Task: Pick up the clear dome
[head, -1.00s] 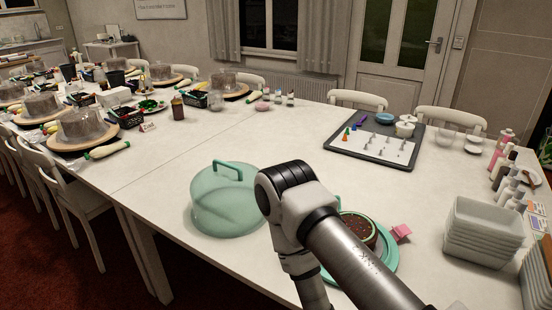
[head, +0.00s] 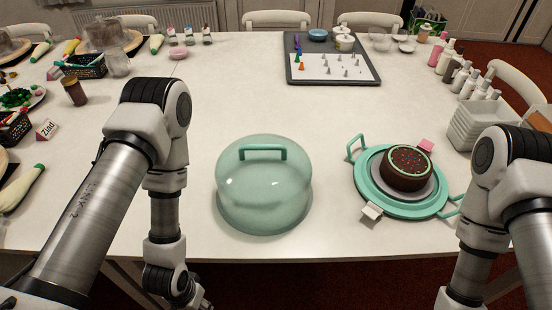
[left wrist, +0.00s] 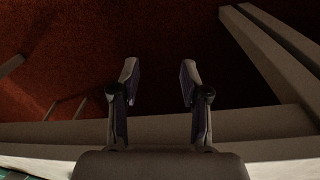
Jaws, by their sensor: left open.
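The clear dome (head: 264,190), tinted pale green with a teal handle (head: 263,153) on top, stands upright on the white table near its front edge. My left arm comes in to the left of the dome. My left gripper, mostly cut off at the bottom of the head view, hangs in front of the table edge, apart from the dome. In the left wrist view my left gripper (left wrist: 158,77) is open and empty, over red floor. My right arm shows at the right, but its gripper is out of the frame.
A teal turntable (head: 410,207) with handles holds a chocolate cake (head: 407,168) right of the dome. A dark tray (head: 300,72) with small pieces lies behind. White stacked containers (head: 478,128) and bottles stand at right. The white table (head: 215,70) is clear behind the dome.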

